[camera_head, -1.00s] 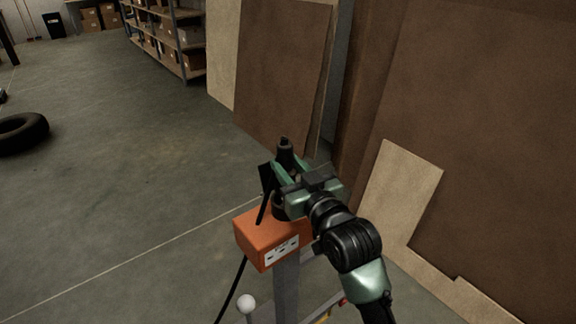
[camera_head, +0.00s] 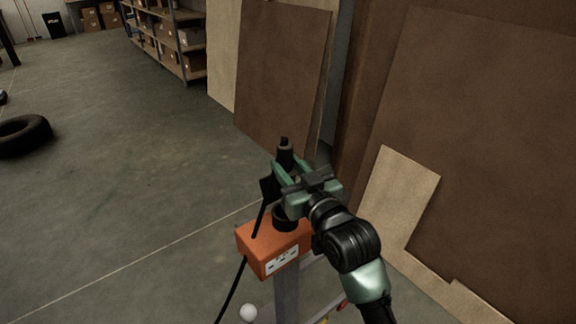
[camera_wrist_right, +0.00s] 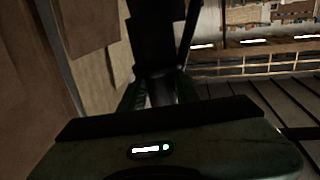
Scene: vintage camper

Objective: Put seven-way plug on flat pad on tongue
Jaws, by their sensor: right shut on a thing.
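My right gripper (camera_head: 284,178) is shut on the black seven-way plug (camera_head: 285,150), whose narrow end sticks up above the fingers. The plug also shows as a dark shape between the fingers in the right wrist view (camera_wrist_right: 160,88). A round black part (camera_head: 286,218) sits below the fingers, just over the orange box (camera_head: 262,240); I cannot tell whether it touches the box. A black cable (camera_head: 231,290) hangs down at the box's left side. The orange box stands on a grey post of the tongue (camera_head: 287,298). I cannot make out the flat pad. My left gripper is out of view.
A white ball (camera_head: 248,312) is low beside the post. Brown boards (camera_head: 480,150) and a small pale panel (camera_head: 398,205) lean at the right. A tire (camera_head: 22,135) lies on the floor at left. Shelving (camera_head: 170,40) stands at the back. The floor left of the box is clear.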

